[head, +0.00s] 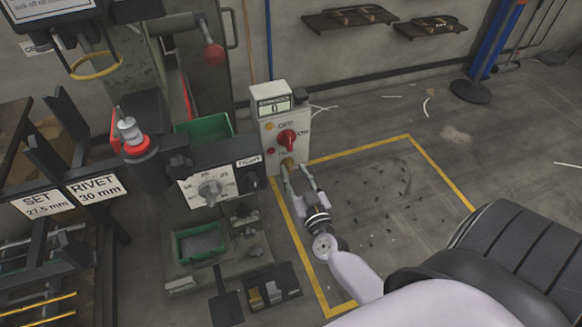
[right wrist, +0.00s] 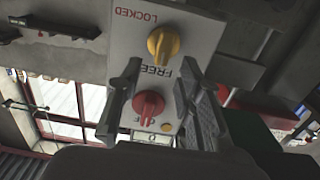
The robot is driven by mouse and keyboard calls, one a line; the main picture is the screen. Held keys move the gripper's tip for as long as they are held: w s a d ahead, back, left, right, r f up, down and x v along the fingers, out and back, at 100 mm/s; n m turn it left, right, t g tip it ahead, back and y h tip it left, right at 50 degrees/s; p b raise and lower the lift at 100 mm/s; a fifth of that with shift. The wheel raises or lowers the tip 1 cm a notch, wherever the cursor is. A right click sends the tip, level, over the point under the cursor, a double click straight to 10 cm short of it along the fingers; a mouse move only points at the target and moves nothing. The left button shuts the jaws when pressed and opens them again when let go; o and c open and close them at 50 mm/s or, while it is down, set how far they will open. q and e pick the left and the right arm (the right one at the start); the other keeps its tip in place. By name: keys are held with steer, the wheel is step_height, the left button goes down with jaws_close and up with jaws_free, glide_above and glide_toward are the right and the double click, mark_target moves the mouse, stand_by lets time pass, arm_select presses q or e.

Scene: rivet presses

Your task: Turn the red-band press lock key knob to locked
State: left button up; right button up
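The pale control box (head: 283,130) stands beside the press with a counter, a red rotary knob (head: 287,139) and a yellow key knob (head: 288,162) low on its face. In the right wrist view the yellow key knob (right wrist: 164,44) sits between the printed words LOCKED and FREE; I cannot tell its exact setting. The red knob (right wrist: 148,104) shows below it there. My right gripper (head: 298,171) is open at the box's lower face. Its fingertips (right wrist: 160,68) are apart, near the yellow knob, with nothing visibly held. Contact is unclear. My left gripper is not in view.
A red band (head: 137,146) rings a post left of the box. A dial panel (head: 211,188) and green bins (head: 200,243) are close by on the left. A yellow floor outline (head: 437,172) surrounds mostly clear floor to the right.

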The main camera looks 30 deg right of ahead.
mark_target(290, 166)
steer(key=shift+x, duration=1.55)
jaws_close()
